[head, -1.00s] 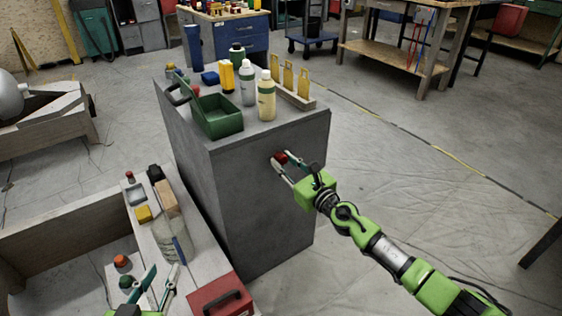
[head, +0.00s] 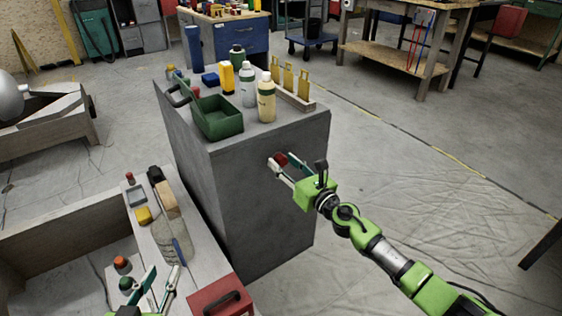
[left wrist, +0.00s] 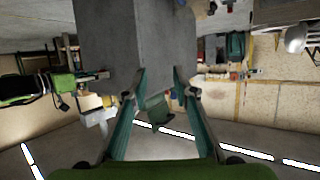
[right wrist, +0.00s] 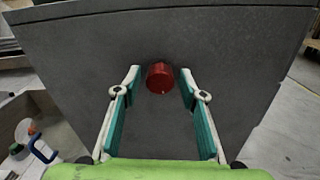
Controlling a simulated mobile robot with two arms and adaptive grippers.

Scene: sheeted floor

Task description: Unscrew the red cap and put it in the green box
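The red cap (head: 281,159) is on the side face of the grey cabinet (head: 265,205). In the right wrist view the cap (right wrist: 160,77) shows end-on between my fingertips. My right gripper (head: 278,162) is open around it, with a narrow gap on each side in the right wrist view (right wrist: 160,80). The thread behind the cap is hidden. The green box (head: 221,125) stands open on the cabinet top, near its left edge. My left gripper (head: 165,270) is open and empty at the lower left, as the left wrist view (left wrist: 160,75) also shows.
Bottles (head: 266,102) and a rack with yellow pieces (head: 297,97) stand beside the box. A pale bench (head: 208,265) with small items and a red toolbox (head: 220,298) lies left of the cabinet. The floor (head: 430,170) to the right is clear.

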